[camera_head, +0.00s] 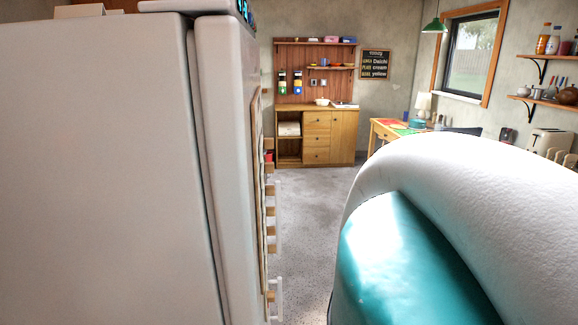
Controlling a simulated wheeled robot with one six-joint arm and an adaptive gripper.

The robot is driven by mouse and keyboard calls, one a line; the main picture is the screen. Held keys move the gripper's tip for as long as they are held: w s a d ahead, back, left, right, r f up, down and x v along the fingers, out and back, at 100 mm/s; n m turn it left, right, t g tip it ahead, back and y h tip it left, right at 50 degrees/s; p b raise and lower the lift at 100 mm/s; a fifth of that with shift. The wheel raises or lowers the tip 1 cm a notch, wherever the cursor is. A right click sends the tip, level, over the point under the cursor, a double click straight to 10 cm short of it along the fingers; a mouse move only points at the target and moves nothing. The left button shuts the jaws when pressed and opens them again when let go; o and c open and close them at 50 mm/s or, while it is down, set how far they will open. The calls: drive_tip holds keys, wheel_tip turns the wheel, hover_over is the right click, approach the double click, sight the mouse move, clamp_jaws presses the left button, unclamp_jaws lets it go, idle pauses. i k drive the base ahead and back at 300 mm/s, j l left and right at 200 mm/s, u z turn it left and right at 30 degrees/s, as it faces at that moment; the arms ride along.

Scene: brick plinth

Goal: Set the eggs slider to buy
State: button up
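A wooden board (257,185) is on the front of the white fridge (105,170) at the left and shows almost edge-on. Several small wooden blocks (271,213) stick out along its edge in a column, with white parts beside them. I cannot tell which one is the eggs slider, and neither its setting nor any label can be read from this angle. My gripper is not in view. A large white and teal part of my arm (420,265) fills the lower right.
Grey floor (310,215) lies open between the fridge and my arm. A wooden table (380,130) with a lamp (424,103) stands at the right, below a window (473,55).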

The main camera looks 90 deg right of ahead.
sight(266, 167)
drive_tip(key=k+l+z, duration=0.15)
drive_tip(key=l+z, duration=0.25)
drive_tip(key=k+l+z, duration=0.1)
drive_tip(key=l+z, duration=0.3)
